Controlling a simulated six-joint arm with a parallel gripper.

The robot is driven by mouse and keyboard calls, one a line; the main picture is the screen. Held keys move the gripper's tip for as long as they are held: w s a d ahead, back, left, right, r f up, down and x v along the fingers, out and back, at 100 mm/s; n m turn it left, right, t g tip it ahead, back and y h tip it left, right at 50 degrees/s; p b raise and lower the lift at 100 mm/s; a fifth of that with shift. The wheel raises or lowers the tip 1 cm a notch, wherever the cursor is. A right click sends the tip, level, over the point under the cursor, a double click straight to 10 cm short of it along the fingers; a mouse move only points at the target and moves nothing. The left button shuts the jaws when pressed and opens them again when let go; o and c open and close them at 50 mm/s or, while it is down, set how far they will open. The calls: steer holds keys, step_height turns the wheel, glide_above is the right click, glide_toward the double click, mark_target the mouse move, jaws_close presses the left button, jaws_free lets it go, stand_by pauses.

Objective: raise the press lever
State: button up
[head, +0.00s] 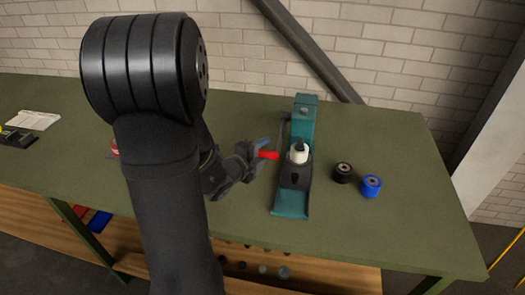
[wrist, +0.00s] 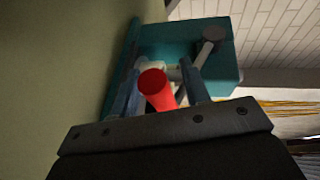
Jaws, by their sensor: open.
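The teal press (head: 303,115) stands on the green table, right of my arm. Its lever ends in a red handle (head: 268,155) that points left, roughly level, beside the press's white part (head: 298,153). My gripper (head: 262,146) is at the left side of the press, by the red handle. In the wrist view the red handle (wrist: 157,90) lies between the two open fingers of my gripper (wrist: 160,78), with a gap on the right side. Whether the left finger touches it I cannot tell. The teal press body (wrist: 165,42) is behind it.
A black roller (head: 343,172) and a blue roller (head: 371,186) stand on the green table (head: 400,230) right of the press. A white item (head: 33,120) lies at the far left. A brick wall is behind. The table's front right is clear.

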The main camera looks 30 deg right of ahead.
jaws_close()
